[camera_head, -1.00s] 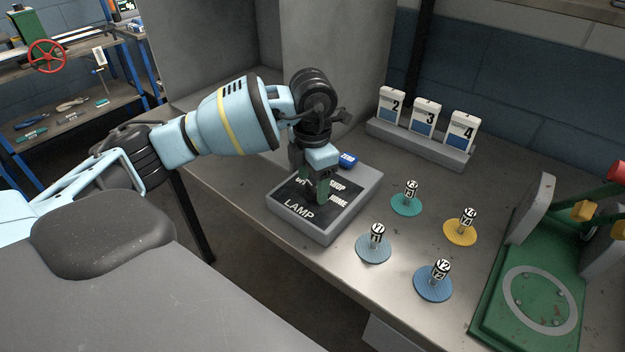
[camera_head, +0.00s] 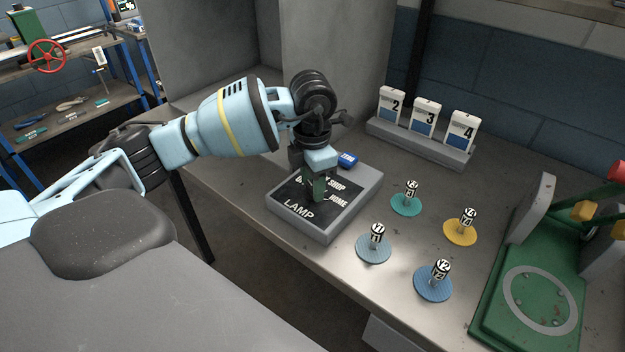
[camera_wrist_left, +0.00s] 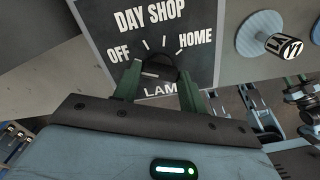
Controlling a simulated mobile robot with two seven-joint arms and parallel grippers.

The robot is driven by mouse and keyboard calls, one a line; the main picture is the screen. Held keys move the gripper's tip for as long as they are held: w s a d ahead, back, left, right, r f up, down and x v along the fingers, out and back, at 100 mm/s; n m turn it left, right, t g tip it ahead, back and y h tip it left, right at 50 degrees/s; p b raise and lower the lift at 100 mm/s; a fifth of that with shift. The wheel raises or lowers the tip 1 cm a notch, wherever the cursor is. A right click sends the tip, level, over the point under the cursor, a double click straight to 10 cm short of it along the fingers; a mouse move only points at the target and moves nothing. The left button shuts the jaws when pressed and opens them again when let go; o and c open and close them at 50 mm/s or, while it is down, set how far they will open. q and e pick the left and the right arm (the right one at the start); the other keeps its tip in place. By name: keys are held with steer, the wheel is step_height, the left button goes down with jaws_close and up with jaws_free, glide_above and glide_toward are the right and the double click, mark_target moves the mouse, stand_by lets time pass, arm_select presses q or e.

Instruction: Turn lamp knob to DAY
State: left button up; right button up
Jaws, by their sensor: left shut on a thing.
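The lamp panel (camera_head: 350,205) is a grey box with a dark face on the bench, lettered LAMP. In the left wrist view its face (camera_wrist_left: 100,15) reads OFF, DAY, SHOP and HOME around a dark round knob (camera_wrist_left: 160,68). A pale mark on the knob lies towards its left, on the OFF side; its exact setting is hard to tell. My left gripper (camera_head: 318,190) points down over the panel, its green fingers (camera_wrist_left: 160,82) shut on the knob from both sides. In the head view the gripper hides the knob and some lettering. My right gripper is not in view.
Several labelled pegs on round discs, including a yellow one (camera_head: 460,230), stand to the right. Numbered cards in a grey rack (camera_head: 420,145) are behind. A green fixture (camera_head: 530,300) is at far right.

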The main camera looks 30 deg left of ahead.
arm_select(q)
steer(key=m, duration=0.5)
steer(key=shift+b, duration=0.3)
steer(key=shift+m+b, duration=0.3)
steer(key=shift+m, duration=1.2)
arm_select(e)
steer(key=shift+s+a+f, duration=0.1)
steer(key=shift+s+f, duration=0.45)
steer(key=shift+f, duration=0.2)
arm_select(q)
steer(key=o, duration=1)
steer(key=shift+r, duration=3.95)
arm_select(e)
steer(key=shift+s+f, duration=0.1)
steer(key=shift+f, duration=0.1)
